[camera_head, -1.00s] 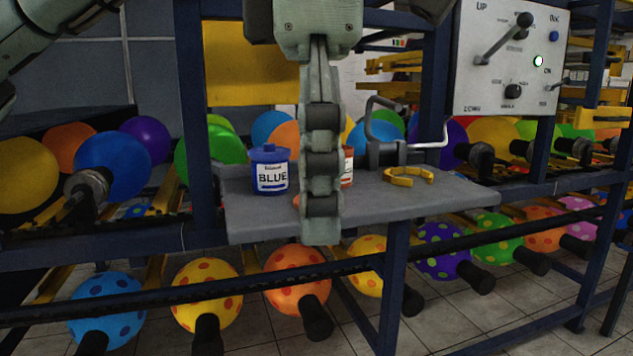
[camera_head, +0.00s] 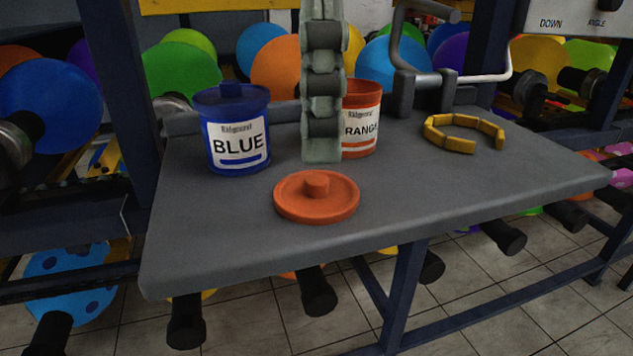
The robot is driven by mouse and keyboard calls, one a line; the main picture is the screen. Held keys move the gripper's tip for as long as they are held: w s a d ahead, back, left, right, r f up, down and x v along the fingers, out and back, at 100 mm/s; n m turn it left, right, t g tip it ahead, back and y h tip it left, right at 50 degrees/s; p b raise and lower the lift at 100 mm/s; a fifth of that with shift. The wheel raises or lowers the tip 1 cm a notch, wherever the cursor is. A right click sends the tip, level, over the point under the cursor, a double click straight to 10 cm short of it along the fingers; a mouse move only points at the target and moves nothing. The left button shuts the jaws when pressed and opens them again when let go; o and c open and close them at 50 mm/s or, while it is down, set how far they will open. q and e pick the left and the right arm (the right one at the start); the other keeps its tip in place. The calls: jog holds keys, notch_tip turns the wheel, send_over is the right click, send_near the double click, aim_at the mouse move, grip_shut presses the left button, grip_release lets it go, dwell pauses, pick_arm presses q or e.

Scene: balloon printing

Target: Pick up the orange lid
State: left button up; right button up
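The orange lid (camera_head: 290,203), a flat disc with a round knob, lies on the grey shelf (camera_head: 220,240) with its knob up. One gripper (camera_head: 322,155), which I take as my left, hangs down from the top middle, fingers pointing down. Its tips appear just above and behind the lid's knob, apart from the lid. I see the fingers edge-on, one in front of the other, so their opening is hidden. The orange paint can (camera_head: 361,120) stands behind, its left side covered by the gripper. My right gripper is not in view.
A lidded blue can (camera_head: 237,135) stands on the shelf left of the gripper. A yellow open ring (camera_head: 462,138) and a dark clamp with a metal handle (camera_head: 430,90) are at the right. The shelf's front is clear. Balloons fill the rack behind.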

aim_at(317, 179)
pick_arm(q)
jog(key=f, duration=0.5)
jog(key=shift+w, duration=0.2)
jog(key=shift+f, duration=0.1)
jog(key=c, duration=2)
